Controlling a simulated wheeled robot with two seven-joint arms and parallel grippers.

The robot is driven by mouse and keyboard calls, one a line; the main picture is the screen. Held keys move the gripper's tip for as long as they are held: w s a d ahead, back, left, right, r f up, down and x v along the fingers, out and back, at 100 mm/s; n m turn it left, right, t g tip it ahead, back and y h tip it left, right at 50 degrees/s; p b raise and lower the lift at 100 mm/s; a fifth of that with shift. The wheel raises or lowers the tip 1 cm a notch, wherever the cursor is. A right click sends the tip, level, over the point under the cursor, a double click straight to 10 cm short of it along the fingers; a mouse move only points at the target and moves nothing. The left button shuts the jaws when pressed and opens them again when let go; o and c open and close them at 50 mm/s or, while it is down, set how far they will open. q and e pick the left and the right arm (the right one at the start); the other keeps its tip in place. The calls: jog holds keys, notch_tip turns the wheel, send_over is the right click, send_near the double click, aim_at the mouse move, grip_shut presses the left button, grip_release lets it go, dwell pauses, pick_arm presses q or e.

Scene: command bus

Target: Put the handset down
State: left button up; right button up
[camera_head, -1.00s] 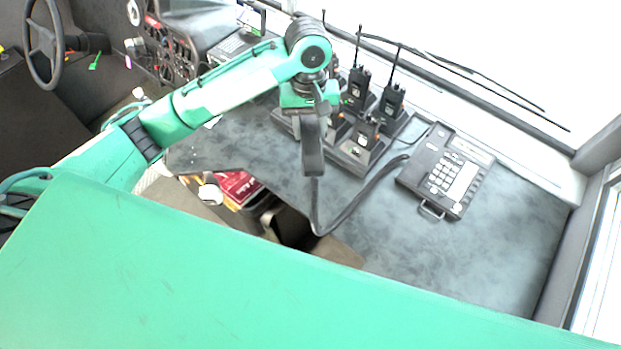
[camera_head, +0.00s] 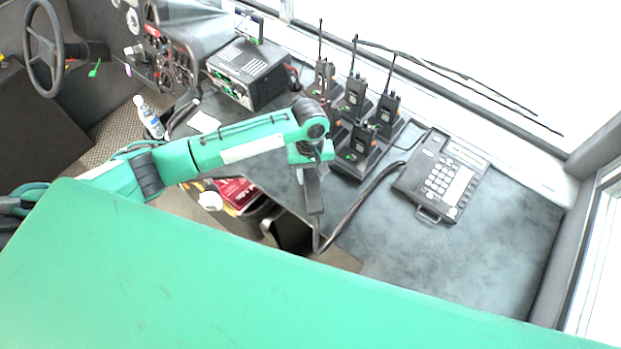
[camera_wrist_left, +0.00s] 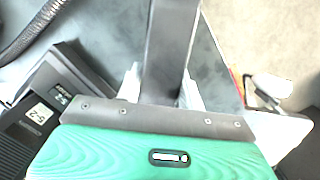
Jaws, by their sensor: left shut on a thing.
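My left gripper (camera_head: 312,160) is shut on the dark grey handset (camera_head: 312,192), which hangs roughly upright below it near the front edge of the grey desk. In the left wrist view the handset (camera_wrist_left: 168,50) runs up between the pale fingers (camera_wrist_left: 160,85). A dark cord (camera_head: 350,213) loops from the handset's lower end to the desk phone (camera_head: 440,178), which sits to the right. A wire handle shows at the phone's near edge. My right gripper is not in view.
Several handheld radios stand in chargers (camera_head: 358,150) just behind and right of the gripper. A radio unit (camera_head: 248,72) sits farther back left, with a bottle (camera_head: 147,115) near it. The desk (camera_head: 480,255) right of and in front of the phone is clear. A bin (camera_head: 290,232) stands below the desk edge.

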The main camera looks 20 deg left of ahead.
aim_at(311, 181)
pick_arm(q)
notch_tip(311, 181, down, 3)
jog(key=shift+f, duration=0.15)
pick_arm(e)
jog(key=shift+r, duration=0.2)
pick_arm(q)
jog(key=shift+f, duration=0.1)
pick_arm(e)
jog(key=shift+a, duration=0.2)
pick_arm(q)
jog(key=o, duration=1.1)
jog(key=shift+f, duration=0.1)
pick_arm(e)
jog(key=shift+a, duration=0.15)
pick_arm(q)
jog(key=r, duration=0.4)
jog(key=w+r+b, duration=0.1)
jog(key=r, duration=0.7)
jog(key=shift+w+a+r, duration=0.1)
jog(key=shift+w+a, duration=0.15)
jog(key=shift+a, duration=0.1)
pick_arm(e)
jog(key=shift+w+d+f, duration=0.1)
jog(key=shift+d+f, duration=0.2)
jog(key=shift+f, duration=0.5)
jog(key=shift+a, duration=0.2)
